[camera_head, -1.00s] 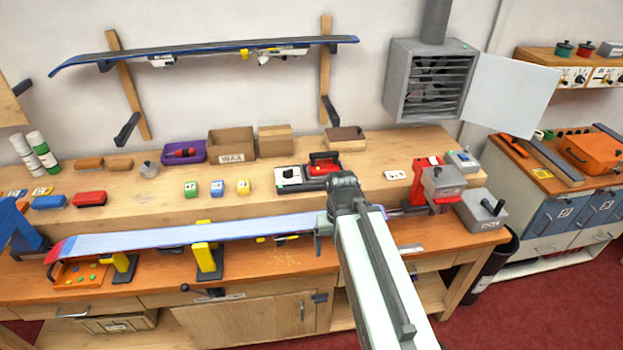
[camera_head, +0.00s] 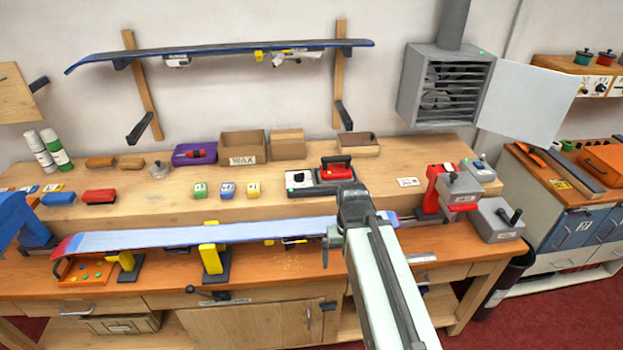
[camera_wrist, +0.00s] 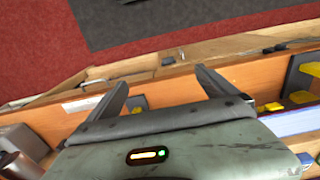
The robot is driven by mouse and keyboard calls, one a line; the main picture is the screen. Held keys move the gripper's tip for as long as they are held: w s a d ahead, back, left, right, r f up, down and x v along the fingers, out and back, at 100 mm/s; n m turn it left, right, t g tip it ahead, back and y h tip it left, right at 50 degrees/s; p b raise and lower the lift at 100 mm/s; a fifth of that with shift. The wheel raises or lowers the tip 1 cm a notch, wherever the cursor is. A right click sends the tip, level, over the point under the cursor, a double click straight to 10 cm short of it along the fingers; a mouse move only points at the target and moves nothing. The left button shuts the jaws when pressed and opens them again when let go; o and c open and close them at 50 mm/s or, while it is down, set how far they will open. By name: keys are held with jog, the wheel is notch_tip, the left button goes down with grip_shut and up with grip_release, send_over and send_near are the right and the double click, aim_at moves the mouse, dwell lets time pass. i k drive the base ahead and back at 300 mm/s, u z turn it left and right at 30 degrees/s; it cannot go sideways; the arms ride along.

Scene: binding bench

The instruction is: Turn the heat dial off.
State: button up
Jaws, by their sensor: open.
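A small dark dial (camera_head: 298,177) shows on the white-fronted box (camera_head: 301,186) beside a red-handled iron (camera_head: 336,168) on the bench's raised shelf, in the head view. It is too small to tell its setting or whether it is the heat dial. My gripper (camera_wrist: 165,84) is open and empty in the wrist view, its two dark fingers apart over the bench's front edge. In the head view my arm reaches up to just in front of the iron and hides part of the bench. The dial is not seen in the wrist view.
A ski (camera_head: 180,236) lies along the lower bench in yellow supports. Small coloured blocks (camera_head: 227,189) stand left of the white-fronted box. A red clamp-like tool (camera_head: 436,188) and grey boxes (camera_head: 493,222) stand at the right. A vented heater (camera_head: 443,90) hangs on the wall, its door open.

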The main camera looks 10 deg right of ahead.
aim_at(299, 177)
jog(key=u, duration=1.15)
jog(key=i, duration=0.6)
jog(key=u, duration=0.65)
